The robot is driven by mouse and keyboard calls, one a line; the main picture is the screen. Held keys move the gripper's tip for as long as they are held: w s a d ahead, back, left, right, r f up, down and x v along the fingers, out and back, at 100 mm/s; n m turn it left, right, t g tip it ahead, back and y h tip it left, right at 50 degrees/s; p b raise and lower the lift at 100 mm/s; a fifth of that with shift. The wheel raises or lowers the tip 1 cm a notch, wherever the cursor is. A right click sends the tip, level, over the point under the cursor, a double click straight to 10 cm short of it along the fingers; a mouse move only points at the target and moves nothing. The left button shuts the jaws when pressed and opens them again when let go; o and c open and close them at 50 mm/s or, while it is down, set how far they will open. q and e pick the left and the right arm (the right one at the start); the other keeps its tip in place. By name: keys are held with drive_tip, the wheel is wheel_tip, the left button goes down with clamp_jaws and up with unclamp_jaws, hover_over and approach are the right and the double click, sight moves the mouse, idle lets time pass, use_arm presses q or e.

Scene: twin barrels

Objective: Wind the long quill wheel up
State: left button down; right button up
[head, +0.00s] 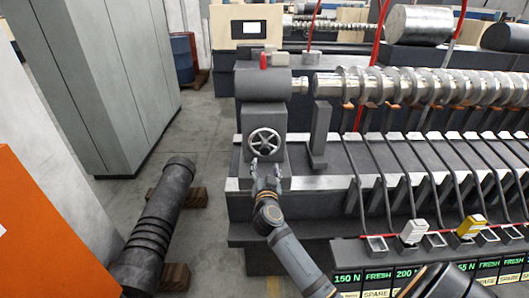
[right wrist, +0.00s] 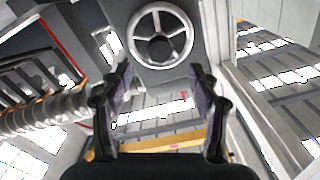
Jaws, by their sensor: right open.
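A silver spoked handwheel (head: 265,143) sits on the front of a dark grey tailstock block (head: 270,172) at the left end of the long machine. It also shows at the top of the right wrist view (right wrist: 160,40). My right gripper (head: 267,172) is just below the wheel. Its two fingers (right wrist: 158,82) are spread apart, with nothing between them, and the wheel lies beyond their tips. I see no contact with the rim. A thick horizontal cylinder (head: 262,84) lies above the wheel, with a short spindle (head: 299,85) toward the shaft. My left gripper is not in view.
A long ribbed metal shaft (head: 420,87) runs to the right. Small trays with white (head: 413,231) and yellow (head: 470,226) blocks line the front ledge above green-lettered labels (head: 380,277). A dark roll (head: 158,225) lies on wooden blocks at left. The floor between is clear.

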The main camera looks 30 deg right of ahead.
sight(264, 153)
drive_tip(key=b+x, duration=0.1)
drive_tip(key=x, duration=0.8)
drive_tip(key=shift+w+d, duration=0.25)
drive_tip(key=shift+w, duration=0.1)
drive_tip(key=c, duration=1.2)
